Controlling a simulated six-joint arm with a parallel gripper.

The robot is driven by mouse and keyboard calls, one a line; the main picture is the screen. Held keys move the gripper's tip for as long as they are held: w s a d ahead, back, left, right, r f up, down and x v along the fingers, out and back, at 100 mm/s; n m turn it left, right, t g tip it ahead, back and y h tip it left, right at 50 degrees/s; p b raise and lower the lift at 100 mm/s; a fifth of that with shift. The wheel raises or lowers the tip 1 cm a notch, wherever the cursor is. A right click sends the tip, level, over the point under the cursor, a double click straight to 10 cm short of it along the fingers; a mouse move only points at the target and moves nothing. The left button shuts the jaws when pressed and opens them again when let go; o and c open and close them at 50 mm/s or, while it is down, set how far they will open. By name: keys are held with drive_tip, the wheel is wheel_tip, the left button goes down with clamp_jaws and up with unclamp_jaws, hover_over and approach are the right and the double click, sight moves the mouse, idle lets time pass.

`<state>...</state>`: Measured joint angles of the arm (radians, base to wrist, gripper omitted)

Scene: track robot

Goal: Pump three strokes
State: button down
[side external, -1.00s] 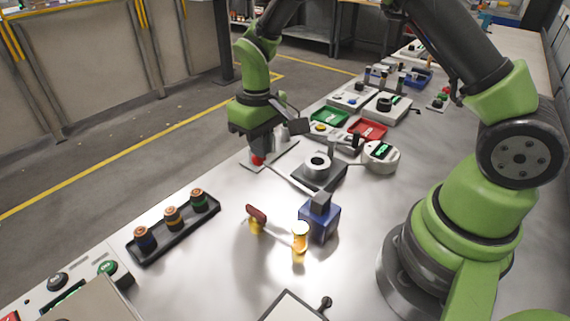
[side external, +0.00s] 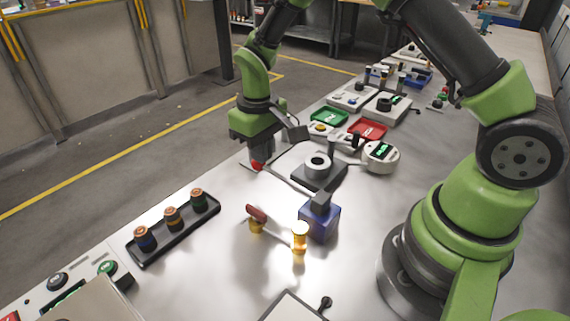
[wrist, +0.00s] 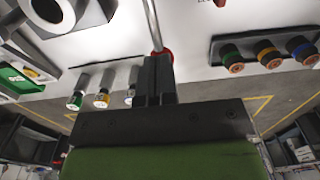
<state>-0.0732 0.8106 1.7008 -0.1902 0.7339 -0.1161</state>
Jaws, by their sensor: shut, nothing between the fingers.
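The pump looks to be the blue block (side external: 320,222) at the centre of the side view, with a dark top piece. A thin metal lever (side external: 292,184) runs from it up and left to a red end knob (side external: 257,166). My gripper (side external: 262,160) is shut and empty, with its fingertips right at the knob. They seem to touch it from above, but exact contact is hard to see. In the wrist view the lever (wrist: 153,22) runs to the red knob (wrist: 165,53), partly hidden by my shut fingers (wrist: 154,65).
A glowing amber cylinder (side external: 300,237) stands in front of the blue block, beside a red-handled piece (side external: 257,214). A black tray (side external: 147,252) holds three coloured cylinders. A ring on a dark block (side external: 318,162) and a round gauge (side external: 380,155) stand behind.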

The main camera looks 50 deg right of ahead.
wheel_tip(320, 180, up, 10)
drive_tip(key=shift+f, duration=0.2)
idle(0.7)
idle(0.4)
drive_tip(key=shift+f, duration=1.6)
idle(1.6)
drive_tip(key=shift+f, duration=3.95)
wheel_tip(320, 180, up, 11)
